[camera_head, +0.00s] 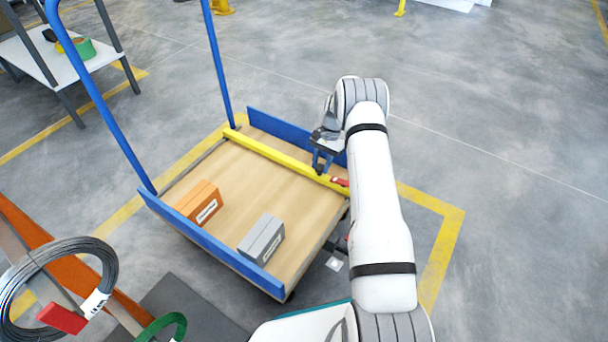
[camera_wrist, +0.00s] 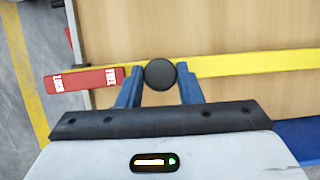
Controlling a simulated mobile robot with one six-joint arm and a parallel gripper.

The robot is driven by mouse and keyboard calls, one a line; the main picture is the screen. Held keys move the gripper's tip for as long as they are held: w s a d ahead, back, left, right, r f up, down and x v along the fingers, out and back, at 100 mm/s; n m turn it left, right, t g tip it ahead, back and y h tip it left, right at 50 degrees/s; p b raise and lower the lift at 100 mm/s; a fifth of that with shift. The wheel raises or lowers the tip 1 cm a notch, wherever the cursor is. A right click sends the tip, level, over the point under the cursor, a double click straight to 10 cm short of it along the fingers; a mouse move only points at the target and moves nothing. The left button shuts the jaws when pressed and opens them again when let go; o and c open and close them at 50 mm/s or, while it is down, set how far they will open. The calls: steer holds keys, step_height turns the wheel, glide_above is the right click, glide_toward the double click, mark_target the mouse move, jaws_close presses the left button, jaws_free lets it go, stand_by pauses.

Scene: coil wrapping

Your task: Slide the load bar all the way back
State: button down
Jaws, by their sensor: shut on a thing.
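The yellow load bar (camera_head: 275,156) lies across the wooden deck of a cart, close to the far blue side board and roughly parallel to it. It also crosses the wrist view (camera_wrist: 255,65). My gripper (camera_head: 319,167) is at the right part of the bar, its blue fingers closed on both sides of a round black knob (camera_wrist: 160,75) on the bar. A red lever (camera_wrist: 85,80) marked LOCK and FREE sits at the bar's end, left of the knob in the wrist view; it shows small in the head view (camera_head: 340,181).
An orange box (camera_head: 198,202) and a grey box (camera_head: 262,238) stand on the deck near the near blue board (camera_head: 210,245). The far blue board (camera_head: 290,133) is beyond the bar. Blue posts rise at the cart's left end. A wire coil (camera_head: 105,265) is at lower left.

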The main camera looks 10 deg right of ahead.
steer(key=w+d+b, duration=0.1)
steer(key=w+d, duration=0.2)
steer(key=shift+d+f+b, duration=0.2)
steer(key=shift+d+b, duration=0.1)
steer(key=shift+b, duration=0.05)
steer(key=shift+w+d+r, duration=0.15)
steer(key=shift+w+d, duration=0.3)
steer(key=shift+w, duration=0.1)
steer(key=shift+r, duration=0.1)
steer(key=c, duration=1.3)
jaws_free()
steer(key=shift+w+d, duration=0.1)
steer(key=shift+o, duration=1.3)
steer(key=p+v, duration=0.2)
steer(key=v, duration=0.5)
steer(key=shift+r, duration=0.3)
